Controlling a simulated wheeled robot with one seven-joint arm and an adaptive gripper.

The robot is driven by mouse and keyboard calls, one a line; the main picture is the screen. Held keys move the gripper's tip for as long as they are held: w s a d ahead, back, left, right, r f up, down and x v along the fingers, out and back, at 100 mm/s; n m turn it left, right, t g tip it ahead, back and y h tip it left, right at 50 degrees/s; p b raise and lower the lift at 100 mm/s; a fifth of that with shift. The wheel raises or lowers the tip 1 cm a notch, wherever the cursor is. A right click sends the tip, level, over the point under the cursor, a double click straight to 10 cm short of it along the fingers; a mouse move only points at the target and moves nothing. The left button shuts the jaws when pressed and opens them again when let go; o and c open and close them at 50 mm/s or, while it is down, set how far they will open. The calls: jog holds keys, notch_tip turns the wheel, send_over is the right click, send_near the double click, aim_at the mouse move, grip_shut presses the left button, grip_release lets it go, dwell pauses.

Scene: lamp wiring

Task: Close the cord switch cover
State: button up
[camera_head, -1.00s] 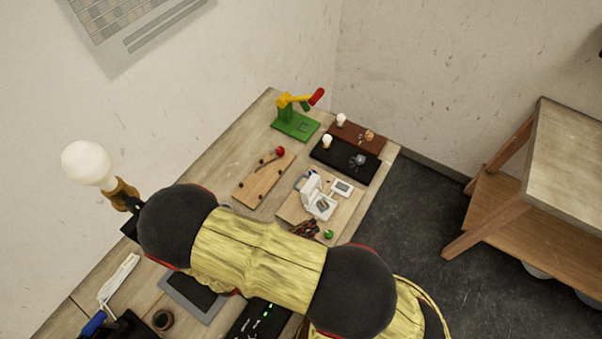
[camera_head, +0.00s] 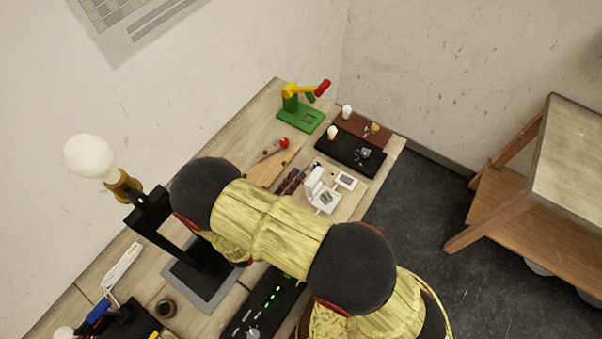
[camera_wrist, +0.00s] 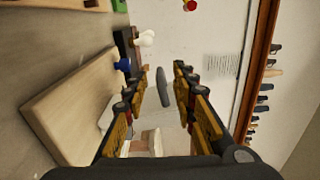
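The white cord switch (camera_head: 326,201) sits on a light wooden board at the far right part of the workbench. Its cover (camera_head: 315,182) stands raised, hinged open from the body. My gripper (camera_head: 291,181) is just left of the switch in the head view, apart from the cover as far as I can see. In the wrist view my gripper (camera_wrist: 160,75) has its fingers spread, with nothing held between them. White parts, likely of the switch (camera_wrist: 146,139), show low between the fingers, partly hidden by the fingers and the gripper body.
A small white box (camera_head: 346,181) lies right of the switch. A black board (camera_head: 350,154) with a bulb and a green stand (camera_head: 299,116) are behind. A black box with green lights (camera_head: 268,302) is in front.

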jog(key=shift+x, duration=1.6)
jog(key=shift+c, duration=0.6)
grip_shut()
jog(key=shift+s+d+f, duration=0.1)
